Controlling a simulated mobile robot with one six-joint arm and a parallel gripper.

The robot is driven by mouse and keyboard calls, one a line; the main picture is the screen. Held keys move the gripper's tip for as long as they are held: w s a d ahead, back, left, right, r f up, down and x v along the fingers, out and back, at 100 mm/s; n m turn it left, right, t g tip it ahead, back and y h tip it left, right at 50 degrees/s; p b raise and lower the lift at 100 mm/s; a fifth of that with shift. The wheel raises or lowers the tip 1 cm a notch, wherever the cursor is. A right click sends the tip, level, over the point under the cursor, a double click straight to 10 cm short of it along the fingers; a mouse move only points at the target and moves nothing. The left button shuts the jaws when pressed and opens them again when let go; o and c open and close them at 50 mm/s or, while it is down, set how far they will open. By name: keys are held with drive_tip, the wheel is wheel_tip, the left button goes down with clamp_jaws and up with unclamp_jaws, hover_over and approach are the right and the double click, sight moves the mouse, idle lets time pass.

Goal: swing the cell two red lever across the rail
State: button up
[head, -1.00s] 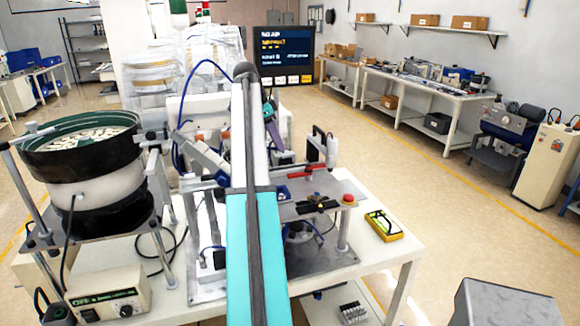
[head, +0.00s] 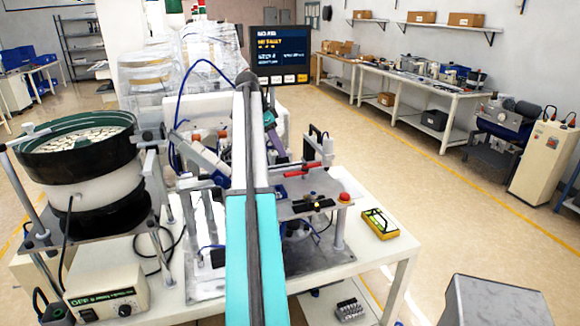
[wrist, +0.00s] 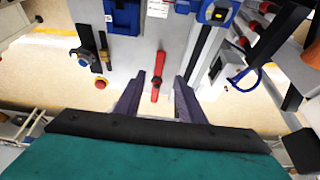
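The red lever (wrist: 159,75) stands out in the wrist view against the grey plate of the cell, its long axis running nearly up and down the picture. My gripper (wrist: 158,88) is open, with one dark purple finger on each side of the lever's near end. A gap shows on both sides, so no grip on the lever is visible. In the head view a red bar (head: 290,174), which looks like the same lever, lies on the cell's top just right of my arm. My gripper is mostly hidden behind my arm there.
A red button (head: 344,197) sits at the plate's right front corner. A yellow device (head: 380,224) lies on the white table. A bowl feeder (head: 80,170) stands at the left.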

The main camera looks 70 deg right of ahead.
sight(290, 173)
drive_tip(key=shift+p+x, duration=1.4)
drive_tip(key=shift+x, duration=3.75)
clamp_jaws()
drive_tip(key=shift+d+r, duration=0.1)
drive_tip(key=shift+d, duration=0.35)
drive_tip(key=shift+a, duration=0.35)
drive_tip(key=shift+w+a, duration=0.1)
drive_tip(key=shift+w, duration=0.1)
